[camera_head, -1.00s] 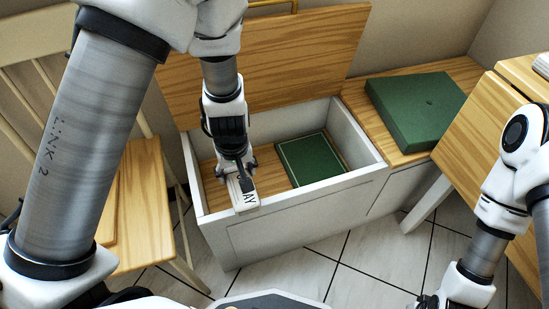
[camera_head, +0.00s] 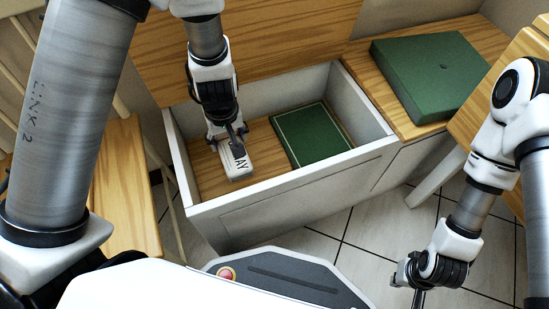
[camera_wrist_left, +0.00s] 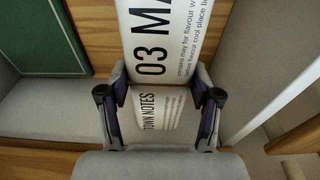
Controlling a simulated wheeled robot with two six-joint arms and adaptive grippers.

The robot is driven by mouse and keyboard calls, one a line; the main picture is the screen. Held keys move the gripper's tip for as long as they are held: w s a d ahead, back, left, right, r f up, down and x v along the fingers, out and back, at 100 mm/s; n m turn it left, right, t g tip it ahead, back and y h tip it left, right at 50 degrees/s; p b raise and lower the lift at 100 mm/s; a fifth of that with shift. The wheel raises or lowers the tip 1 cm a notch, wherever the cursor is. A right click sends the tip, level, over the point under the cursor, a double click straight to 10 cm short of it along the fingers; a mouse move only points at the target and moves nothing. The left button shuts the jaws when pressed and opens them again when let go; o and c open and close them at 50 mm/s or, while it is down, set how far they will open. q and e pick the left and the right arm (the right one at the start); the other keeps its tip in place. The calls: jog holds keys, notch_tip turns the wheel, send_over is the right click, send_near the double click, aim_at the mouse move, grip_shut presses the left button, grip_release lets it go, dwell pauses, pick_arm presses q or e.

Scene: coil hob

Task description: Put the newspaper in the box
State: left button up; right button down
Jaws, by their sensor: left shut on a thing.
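The newspaper (camera_head: 237,163) is a folded white paper with black print. It is in the left part of the white box (camera_head: 290,184), low inside over the wooden floor; I cannot tell whether it touches the floor. My left gripper (camera_head: 232,137) reaches down into the box and is shut on the newspaper. In the left wrist view the newspaper (camera_wrist_left: 165,40) shows the print "03 MA" and "TOWN NOTES" between the two fingers (camera_wrist_left: 160,105). My right gripper (camera_head: 418,290) is at the lower right, outside the box, and its fingers are too unclear to tell their state.
A dark green board game or book (camera_head: 312,135) lies in the box's right part. The box's wooden lid (camera_head: 260,45) stands open behind it. A green case (camera_head: 430,75) sits on the wooden bench top at right. A wooden chair (camera_head: 128,190) stands at left.

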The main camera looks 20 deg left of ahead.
pick_arm(q)
notch_tip(320, 180, down, 11)
jog(key=b, duration=0.9)
jog(key=shift+f+b, duration=0.1)
jog(key=shift+b, duration=0.2)
jog(key=shift+f, duration=0.15)
jog(key=shift+r, duration=0.25)
jog(key=shift+c, duration=0.6)
jog(key=shift+f, duration=0.25)
jog(key=o, duration=1.5)
jog(key=shift+c, duration=0.2)
jog(key=shift+r, duration=0.15)
